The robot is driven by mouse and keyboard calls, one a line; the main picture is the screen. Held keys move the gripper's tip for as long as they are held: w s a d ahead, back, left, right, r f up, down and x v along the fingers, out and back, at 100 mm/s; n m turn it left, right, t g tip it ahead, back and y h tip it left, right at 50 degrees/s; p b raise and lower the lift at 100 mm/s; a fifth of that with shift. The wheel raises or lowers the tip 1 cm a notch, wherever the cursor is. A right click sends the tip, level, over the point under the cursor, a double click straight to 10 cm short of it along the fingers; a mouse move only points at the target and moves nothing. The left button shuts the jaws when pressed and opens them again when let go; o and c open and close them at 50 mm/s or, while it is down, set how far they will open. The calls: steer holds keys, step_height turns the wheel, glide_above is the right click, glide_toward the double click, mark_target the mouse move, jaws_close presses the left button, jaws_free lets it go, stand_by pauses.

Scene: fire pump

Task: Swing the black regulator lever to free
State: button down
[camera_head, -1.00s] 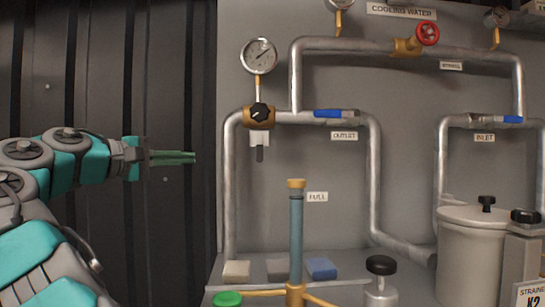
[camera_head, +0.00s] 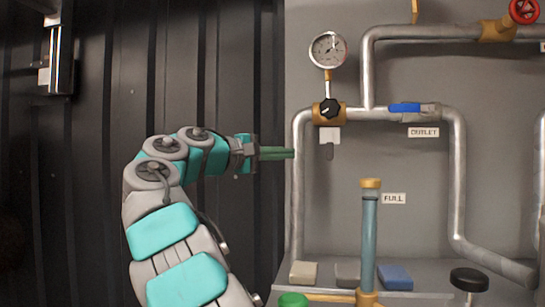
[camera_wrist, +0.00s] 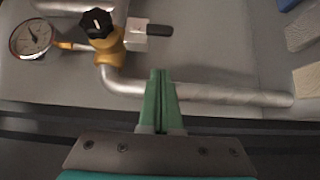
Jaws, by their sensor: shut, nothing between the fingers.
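The brass regulator (camera_head: 328,112) with its black knob (camera_head: 328,107) sits on the pipe below a gauge. A pale plate (camera_head: 330,135) hangs under it, with the dark lever (camera_head: 329,152) pointing down from it. In the wrist view the black knob (camera_wrist: 97,22), the pale plate (camera_wrist: 137,30) and the black lever (camera_wrist: 160,30) show above the fingers. My gripper (camera_head: 292,153) has green fingers, shut and empty, at about lever height and left of it. In the wrist view its fingertips (camera_wrist: 160,72) appear apart from the lever, with the vertical pipe (camera_wrist: 215,92) running behind them.
The round gauge (camera_head: 328,50) stands above the regulator. The blue outlet handle (camera_head: 404,108) is to the right. A sight tube (camera_head: 369,240) and several coloured blocks, including a blue one (camera_head: 395,277), are lower down. A dark ribbed wall (camera_head: 90,200) fills the left.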

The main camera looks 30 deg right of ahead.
mark_target(330, 146)
steer(key=s+d+b, duration=0.1)
steer(key=s+d, duration=0.1)
steer(key=d, duration=0.5)
stand_by(0.5)
steer(key=shift+d+f, duration=0.15)
